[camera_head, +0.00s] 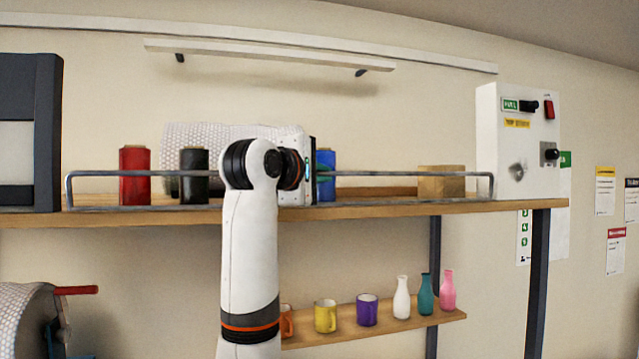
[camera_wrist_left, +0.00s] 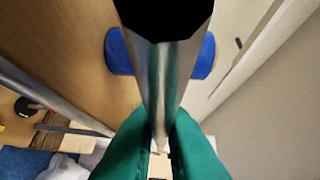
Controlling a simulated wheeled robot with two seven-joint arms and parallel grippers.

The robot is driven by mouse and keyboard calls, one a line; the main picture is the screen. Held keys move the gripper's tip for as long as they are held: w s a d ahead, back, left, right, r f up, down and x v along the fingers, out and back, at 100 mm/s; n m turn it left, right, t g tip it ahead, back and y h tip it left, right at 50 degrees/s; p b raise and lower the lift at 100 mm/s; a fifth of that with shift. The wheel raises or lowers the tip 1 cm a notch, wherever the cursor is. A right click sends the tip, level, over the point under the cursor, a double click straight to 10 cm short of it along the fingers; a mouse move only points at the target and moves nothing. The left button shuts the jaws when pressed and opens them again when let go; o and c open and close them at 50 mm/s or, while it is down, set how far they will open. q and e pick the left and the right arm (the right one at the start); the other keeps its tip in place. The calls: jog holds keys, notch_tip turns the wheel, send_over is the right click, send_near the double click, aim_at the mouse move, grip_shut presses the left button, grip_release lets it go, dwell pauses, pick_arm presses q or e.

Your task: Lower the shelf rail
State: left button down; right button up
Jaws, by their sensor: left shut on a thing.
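The shelf rail (camera_head: 390,173) is a thin grey metal bar along the front of the upper wooden shelf (camera_head: 400,210). It stands upright above the shelf edge, with bent posts at both ends. My left gripper (camera_head: 312,172) is at the middle of the rail, my white forearm rising in front of it. In the left wrist view, the green fingers (camera_wrist_left: 160,140) are shut on the rail (camera_wrist_left: 165,90), which runs between them. The fingertips are mostly hidden in the head view. My right gripper is not in view.
Behind the rail stand a red spool (camera_head: 135,175), a black spool (camera_head: 194,172), a blue spool (camera_head: 326,175), a bubble-wrap roll (camera_head: 185,135) and a cardboard box (camera_head: 440,182). A control box (camera_head: 515,140) stands at right. Mugs and bottles (camera_head: 402,297) line a lower shelf.

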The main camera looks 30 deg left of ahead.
pick_arm(q)
jog(key=shift+s+d+f+m+t+h+b, duration=0.65)
jog(key=shift+f+m+t+h+b, duration=0.35)
jog(key=shift+m+h+b, duration=2.1)
jog(key=shift+s+d+f+m+t+h+b, duration=0.8)
jog(key=shift+m+h+b, duration=0.95)
jog(key=shift+m, duration=2.7)
jog(key=shift+s+d+f+m+t+h+b, duration=0.45)
jog(key=shift+f+m+t+h+b, duration=0.7)
jog(key=shift+m+h+b, duration=1.95)
jog(key=shift+w+d+f+m+y+p, duration=0.1)
jog(key=shift+m+y+p, duration=0.15)
jog(key=shift+m+p, duration=0.25)
jog(key=shift+w+m+y+p, duration=0.1)
jog(key=shift+m+y+p, duration=0.15)
jog(key=shift+m, duration=0.3)
jog(key=c, duration=1.5)
grip_release()
jog(key=b+v, duration=0.6)
jog(key=v, duration=0.6)
